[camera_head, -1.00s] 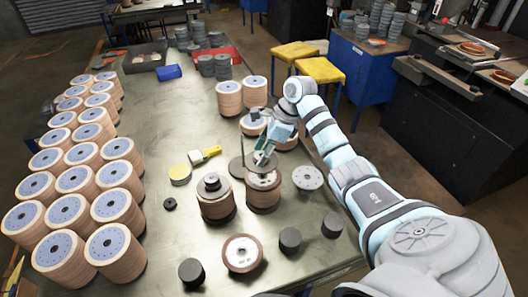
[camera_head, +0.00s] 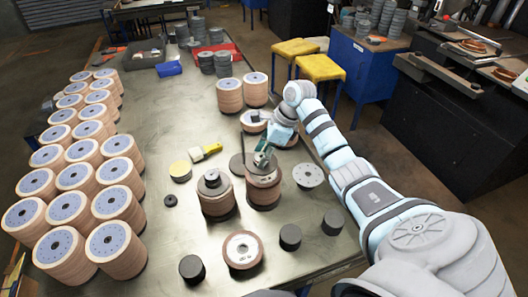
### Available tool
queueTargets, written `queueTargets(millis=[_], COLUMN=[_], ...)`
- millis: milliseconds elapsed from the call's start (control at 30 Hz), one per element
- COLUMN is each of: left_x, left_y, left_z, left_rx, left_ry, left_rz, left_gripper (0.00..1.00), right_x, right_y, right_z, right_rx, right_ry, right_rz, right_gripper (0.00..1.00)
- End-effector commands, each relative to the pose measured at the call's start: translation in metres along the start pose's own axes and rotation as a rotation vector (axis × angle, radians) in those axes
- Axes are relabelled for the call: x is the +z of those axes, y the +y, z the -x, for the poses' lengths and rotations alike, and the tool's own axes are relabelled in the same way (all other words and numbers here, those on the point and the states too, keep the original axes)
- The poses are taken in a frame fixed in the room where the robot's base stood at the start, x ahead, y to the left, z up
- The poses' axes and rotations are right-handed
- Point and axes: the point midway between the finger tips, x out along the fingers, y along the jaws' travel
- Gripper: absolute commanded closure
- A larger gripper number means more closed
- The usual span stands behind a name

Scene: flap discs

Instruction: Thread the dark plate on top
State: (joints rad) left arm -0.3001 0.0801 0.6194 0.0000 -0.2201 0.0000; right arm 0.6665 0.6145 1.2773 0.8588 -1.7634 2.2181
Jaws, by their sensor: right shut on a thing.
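My right gripper (camera_head: 262,158) points down over the top of the right-hand stack of flap discs (camera_head: 264,191), near its centre. It is shut on a small dark piece that looks like the dark plate; the fingers hide most of it. I cannot tell whether it touches the stack's top. The stack stands upright on the table. Beside it, to the left, a similar stack (camera_head: 217,203) has a small dark plate (camera_head: 212,175) on its top. My left gripper is not in view.
Many tan disc stacks (camera_head: 117,247) fill the table's left side. A flat disc (camera_head: 243,250) and dark cylinders (camera_head: 192,268) lie in front. A pale round plate (camera_head: 308,175) lies to the right. Bare tabletop (camera_head: 170,120) lies further back.

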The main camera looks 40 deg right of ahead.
Motion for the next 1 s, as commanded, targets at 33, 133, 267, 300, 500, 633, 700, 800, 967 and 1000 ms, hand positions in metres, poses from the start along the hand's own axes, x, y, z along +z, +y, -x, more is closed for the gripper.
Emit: queueTargets(millis=[33, 133, 267, 300, 500, 633, 700, 800, 967, 1000], left_x=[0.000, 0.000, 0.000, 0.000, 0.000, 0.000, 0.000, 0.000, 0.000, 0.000], left_y=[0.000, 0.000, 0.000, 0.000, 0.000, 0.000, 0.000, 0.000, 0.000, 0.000], left_z=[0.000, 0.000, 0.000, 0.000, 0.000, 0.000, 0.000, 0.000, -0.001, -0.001], left_rx=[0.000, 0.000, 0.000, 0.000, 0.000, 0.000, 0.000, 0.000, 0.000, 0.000], left_ry=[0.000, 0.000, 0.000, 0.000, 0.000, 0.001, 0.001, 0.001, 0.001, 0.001], left_rz=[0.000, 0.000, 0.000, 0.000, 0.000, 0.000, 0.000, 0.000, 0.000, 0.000], left_gripper=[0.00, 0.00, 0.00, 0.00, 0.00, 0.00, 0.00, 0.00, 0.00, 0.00], right_x=[0.000, -0.001, -0.003, -0.003, -0.004, -0.004, -0.004, -0.004, -0.006, -0.006], right_y=[0.000, 0.000, 0.000, 0.000, 0.000, 0.000, 0.000, 0.000, 0.000, 0.000], right_z=[-0.001, -0.003, -0.006, -0.007, -0.009, -0.009, -0.009, -0.010, -0.014, -0.015], right_rx=[0.000, -0.001, -0.001, -0.001, -0.001, -0.001, -0.001, -0.001, 0.000, -0.001], right_ry=[-0.001, -0.001, -0.001, 0.000, 0.000, 0.000, 0.000, 0.000, 0.000, -0.001], right_rz=[0.000, 0.000, -0.001, -0.001, -0.001, 0.000, 0.000, 0.000, 0.000, 0.000], right_gripper=[1.00, 1.00, 1.00, 1.00, 1.00, 1.00, 1.00, 1.00, 1.00, 1.00])
